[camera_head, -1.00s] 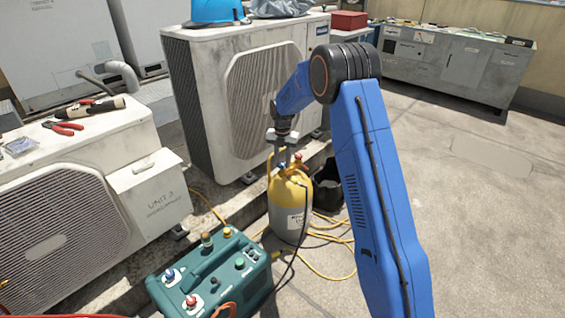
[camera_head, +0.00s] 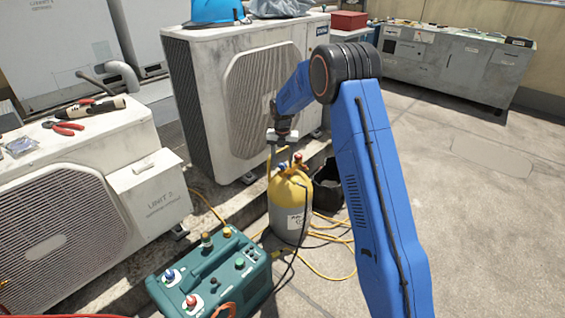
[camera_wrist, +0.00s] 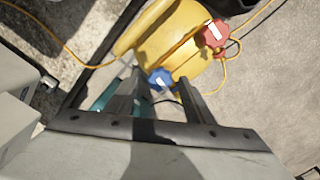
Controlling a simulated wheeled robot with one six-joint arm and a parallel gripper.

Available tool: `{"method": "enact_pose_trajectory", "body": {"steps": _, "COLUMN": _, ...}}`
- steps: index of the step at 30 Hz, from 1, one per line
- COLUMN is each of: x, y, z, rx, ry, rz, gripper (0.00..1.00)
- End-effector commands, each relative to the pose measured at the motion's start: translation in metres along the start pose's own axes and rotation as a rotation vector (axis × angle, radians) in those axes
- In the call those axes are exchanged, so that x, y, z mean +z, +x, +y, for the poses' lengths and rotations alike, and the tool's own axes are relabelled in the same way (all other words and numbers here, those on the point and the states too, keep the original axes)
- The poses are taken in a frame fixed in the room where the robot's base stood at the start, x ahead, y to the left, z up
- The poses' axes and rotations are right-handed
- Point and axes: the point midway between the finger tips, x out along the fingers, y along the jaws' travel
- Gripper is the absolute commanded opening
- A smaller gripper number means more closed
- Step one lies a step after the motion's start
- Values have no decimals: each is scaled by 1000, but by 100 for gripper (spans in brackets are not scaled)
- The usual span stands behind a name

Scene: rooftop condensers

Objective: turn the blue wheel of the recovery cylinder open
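The recovery cylinder (camera_head: 290,212) is yellow above and grey below, and stands upright on the ground near the middle of the head view. Its blue wheel (camera_wrist: 160,79) shows between my two fingers in the wrist view, with a gap on each side. A red wheel (camera_wrist: 214,36) sits on the same cylinder, up and to the right. My gripper (camera_wrist: 158,88) is open and points down over the cylinder top. In the head view my gripper (camera_head: 282,148) is just above the valves; the wheel is small there.
A teal machine (camera_head: 212,275) stands in front of the cylinder. A black bucket (camera_head: 328,188) is close behind it on the right. A condenser unit (camera_head: 205,100) rises behind. Yellow hoses (camera_head: 322,270) lie on the ground. The floor on the right is clear.

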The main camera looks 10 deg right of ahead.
Motion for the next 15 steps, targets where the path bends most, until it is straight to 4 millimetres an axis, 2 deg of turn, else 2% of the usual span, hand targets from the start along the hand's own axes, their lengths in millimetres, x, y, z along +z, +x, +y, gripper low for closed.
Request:
{"method": "enact_pose_trajectory", "body": {"steps": 9, "x": 0, "y": -1, "z": 0, "rx": 0, "ry": 0, "rz": 1, "gripper": 47}}
{"method": "enact_pose_trajectory", "body": {"steps": 15, "x": 0, "y": -22, "z": 0, "rx": 0, "ry": 0, "rz": -1, "gripper": 47}}
